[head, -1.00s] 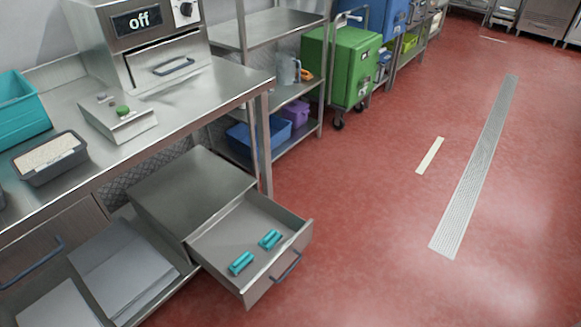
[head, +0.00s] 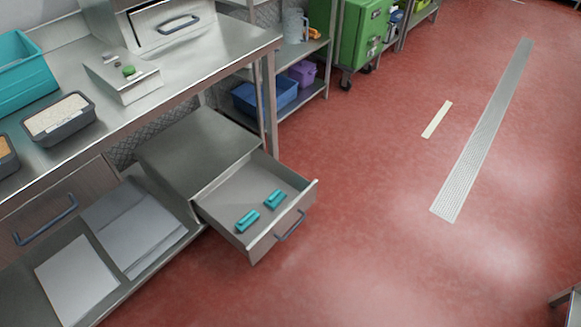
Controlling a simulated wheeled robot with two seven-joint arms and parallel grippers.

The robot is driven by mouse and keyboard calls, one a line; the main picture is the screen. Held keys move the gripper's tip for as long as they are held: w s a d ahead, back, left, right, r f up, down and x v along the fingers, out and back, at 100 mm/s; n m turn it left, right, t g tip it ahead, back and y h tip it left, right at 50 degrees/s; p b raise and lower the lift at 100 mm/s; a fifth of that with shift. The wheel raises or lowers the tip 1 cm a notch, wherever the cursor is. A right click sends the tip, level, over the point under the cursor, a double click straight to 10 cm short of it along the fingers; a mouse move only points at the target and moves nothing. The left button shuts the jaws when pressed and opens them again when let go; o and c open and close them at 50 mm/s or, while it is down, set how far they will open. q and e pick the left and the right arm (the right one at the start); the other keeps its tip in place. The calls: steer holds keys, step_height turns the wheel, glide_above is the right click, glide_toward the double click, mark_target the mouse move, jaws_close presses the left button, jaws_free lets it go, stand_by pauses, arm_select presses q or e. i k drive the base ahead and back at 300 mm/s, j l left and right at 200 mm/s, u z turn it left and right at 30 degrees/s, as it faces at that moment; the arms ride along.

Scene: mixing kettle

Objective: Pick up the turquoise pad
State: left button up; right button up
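Two small turquoise pads lie in the open metal drawer (head: 228,191) below the workbench. One turquoise pad (head: 247,221) is nearer the drawer's left front. The other turquoise pad (head: 275,199) is a little farther right. They lie apart, with bare drawer floor around them. Neither of my grippers shows in the head view.
The steel workbench (head: 185,85) above the drawer holds a turquoise bin (head: 22,80), a grey tub (head: 60,117) and a box with a green button (head: 128,76). Shelves with a blue bin (head: 262,95) stand behind. The red floor (head: 370,220) right of the drawer is clear.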

mark_target(277, 197)
steer(key=i+l+u, duration=0.15)
steer(key=u, duration=0.55)
steer(key=i+l+u, duration=0.15)
steer(key=l, duration=0.2)
steer(key=l+u, duration=0.2)
steer(key=l, duration=0.15)
steer(key=i+l+u, duration=0.15)
steer(key=l, duration=0.2)
steer(key=i+l, duration=0.1)
steer(key=l, duration=0.45)
steer(key=l+u, duration=0.1)
steer(key=l, duration=0.45)
steer(key=i+l, duration=0.1)
steer(key=l, duration=0.5)
